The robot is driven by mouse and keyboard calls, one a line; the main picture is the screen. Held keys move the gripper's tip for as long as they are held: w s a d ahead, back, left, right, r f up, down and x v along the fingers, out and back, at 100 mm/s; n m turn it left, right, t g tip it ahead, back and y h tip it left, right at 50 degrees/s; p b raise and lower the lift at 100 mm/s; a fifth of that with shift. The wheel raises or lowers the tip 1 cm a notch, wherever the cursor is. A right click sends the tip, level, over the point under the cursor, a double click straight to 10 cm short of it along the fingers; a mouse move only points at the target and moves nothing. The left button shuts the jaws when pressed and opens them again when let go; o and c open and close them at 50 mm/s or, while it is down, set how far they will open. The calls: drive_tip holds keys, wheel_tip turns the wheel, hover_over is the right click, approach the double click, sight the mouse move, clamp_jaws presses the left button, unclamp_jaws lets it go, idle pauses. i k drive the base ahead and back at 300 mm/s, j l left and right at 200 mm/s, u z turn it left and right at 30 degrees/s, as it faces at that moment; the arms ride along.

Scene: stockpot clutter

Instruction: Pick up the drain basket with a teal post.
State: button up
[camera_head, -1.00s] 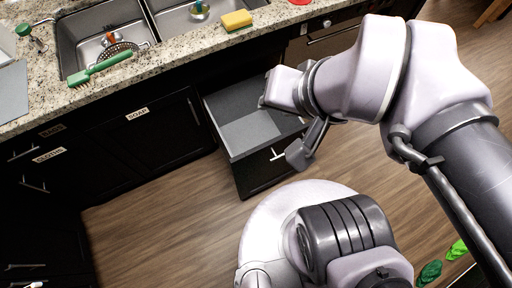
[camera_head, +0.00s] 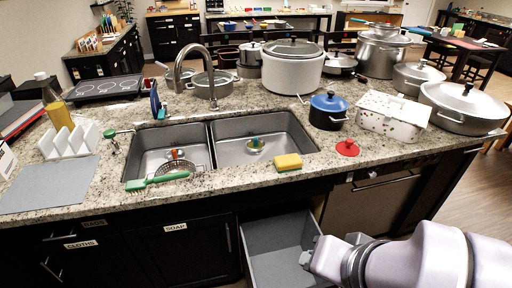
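A small drain basket with a teal post (camera_head: 256,144) sits in the right basin of the sink (camera_head: 300,143). A second drain piece with an orange post (camera_head: 176,155) sits in the left basin, partly behind a wire strainer (camera_head: 174,175). My gripper (camera_head: 307,258) is low at the bottom, by the open drawer and well below and in front of the sink. It is apart from both drain pieces. Its fingers are mostly hidden, so its opening is unclear.
A yellow sponge (camera_head: 288,162) and green brush (camera_head: 157,181) lie at the sink's front edge. The faucet (camera_head: 208,85) arches behind. An open grey drawer (camera_head: 272,235) juts out below. A blue pot (camera_head: 328,110) and red lid (camera_head: 347,148) stand right of the sink.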

sight(256, 143)
drive_tip(key=i+j+z, duration=0.15)
drive_tip(key=j, duration=0.4)
drive_tip(key=i+j+z, duration=0.1)
drive_tip(key=j, duration=0.5)
drive_tip(key=i+j+z, duration=0.15)
drive_tip(key=j, duration=0.4)
drive_tip(key=i+j+z, duration=0.2)
drive_tip(key=i+j, duration=0.45)
